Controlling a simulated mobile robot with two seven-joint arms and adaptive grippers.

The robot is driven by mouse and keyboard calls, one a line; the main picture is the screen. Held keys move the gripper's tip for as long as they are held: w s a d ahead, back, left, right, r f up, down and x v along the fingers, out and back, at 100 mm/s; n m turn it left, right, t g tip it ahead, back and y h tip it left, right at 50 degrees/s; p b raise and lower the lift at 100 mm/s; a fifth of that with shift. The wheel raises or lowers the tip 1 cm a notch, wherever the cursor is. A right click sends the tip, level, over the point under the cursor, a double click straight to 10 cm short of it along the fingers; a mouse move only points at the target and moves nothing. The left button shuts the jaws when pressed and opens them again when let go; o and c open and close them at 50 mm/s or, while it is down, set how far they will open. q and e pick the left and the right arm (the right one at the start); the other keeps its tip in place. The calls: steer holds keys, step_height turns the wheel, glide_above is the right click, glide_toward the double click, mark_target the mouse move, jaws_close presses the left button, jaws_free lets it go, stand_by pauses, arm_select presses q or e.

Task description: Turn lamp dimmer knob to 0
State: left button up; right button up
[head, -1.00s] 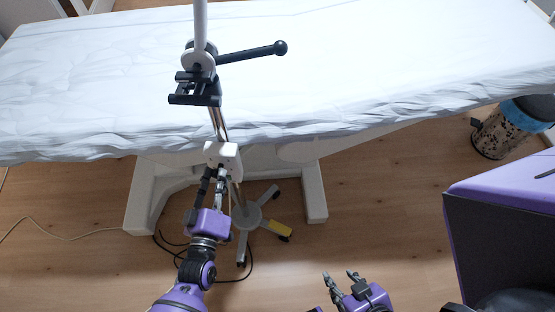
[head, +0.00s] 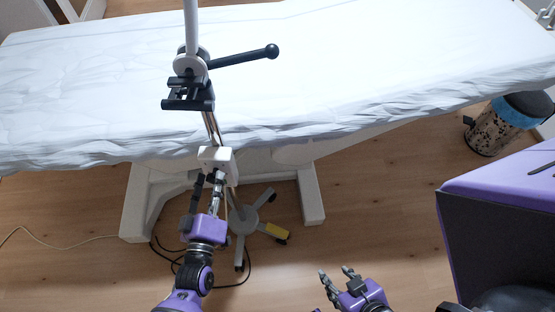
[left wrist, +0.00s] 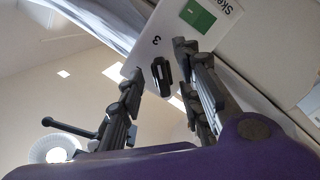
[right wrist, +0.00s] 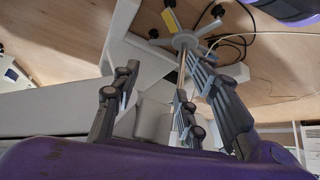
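The lamp's white control box (head: 217,157) sits on the lamp pole just below the near edge of the couch. In the left wrist view the box (left wrist: 172,35) shows a green label and a "3". The black dimmer knob (left wrist: 161,73) is on its face; its pointer setting cannot be read. My left gripper (head: 208,176) is at the box; in its wrist view its fingertips (left wrist: 158,60) are spread on either side of the knob, with visible gaps. My right gripper (head: 335,273) is open and empty, low above the floor, well away from the box.
The couch (head: 330,75) with a white sheet spans the back. A black lever (head: 245,57) sticks out from the lamp pole above it. The wheeled lamp base (head: 242,219) and cables lie on the floor below. A speckled bin (head: 492,130) stands at the right.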

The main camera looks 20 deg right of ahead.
arm_select(q)
steer(key=v, duration=1.2)
arm_select(e)
steer(key=shift+w+a+r, duration=0.2)
steer(key=shift+w+r, duration=0.05)
steer(key=shift+w, duration=0.5)
steer(key=shift+s, duration=0.25)
